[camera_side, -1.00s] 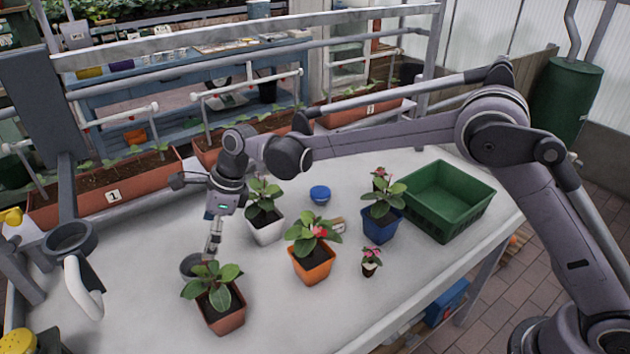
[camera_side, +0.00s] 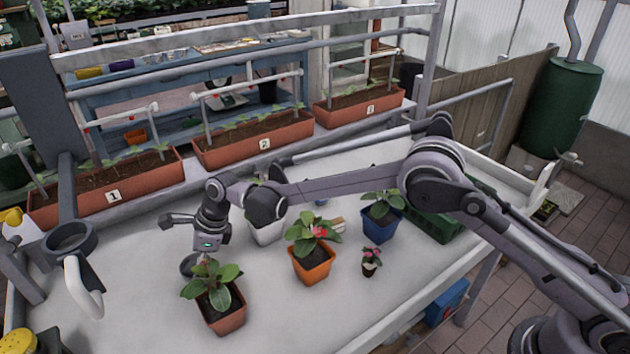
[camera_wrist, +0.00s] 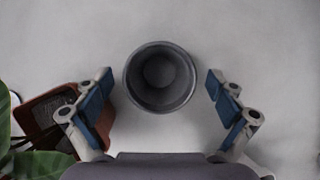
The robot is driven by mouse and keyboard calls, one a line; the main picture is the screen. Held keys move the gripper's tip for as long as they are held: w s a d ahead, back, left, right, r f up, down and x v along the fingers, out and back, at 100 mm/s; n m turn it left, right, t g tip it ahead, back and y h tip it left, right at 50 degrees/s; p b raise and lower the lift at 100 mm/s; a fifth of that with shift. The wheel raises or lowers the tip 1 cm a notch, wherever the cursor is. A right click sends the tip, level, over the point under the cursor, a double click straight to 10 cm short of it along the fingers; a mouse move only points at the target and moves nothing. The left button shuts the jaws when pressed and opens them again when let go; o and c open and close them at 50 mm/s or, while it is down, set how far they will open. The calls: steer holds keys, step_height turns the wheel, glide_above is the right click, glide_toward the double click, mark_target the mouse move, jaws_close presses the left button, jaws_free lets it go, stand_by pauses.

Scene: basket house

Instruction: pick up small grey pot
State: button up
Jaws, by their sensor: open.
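The small grey pot (camera_wrist: 160,78) is empty and stands upright on the white table. In the wrist view it sits centred between the two fingertips of my gripper (camera_wrist: 160,85), with a gap on either side. My gripper is open and holds nothing. In the side view the grey pot (camera_side: 188,263) shows only in part, behind the leaves of a plant in a terracotta pot. My gripper (camera_side: 203,256) is low over it there, its fingers mostly hidden by the leaves.
The terracotta pot plant (camera_side: 225,315) stands close to the gripper, its rim near the left finger in the wrist view. A white pot (camera_side: 268,232), an orange pot (camera_side: 312,268), a blue pot (camera_side: 378,228) and a green crate (camera_side: 432,226) are further right. Table left of the gripper is clear.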

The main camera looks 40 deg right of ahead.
steer(key=shift+a+f, duration=0.2)
steer(key=shift+f, duration=0.25)
steer(key=c, duration=0.9)
steer(key=shift+c, duration=0.2)
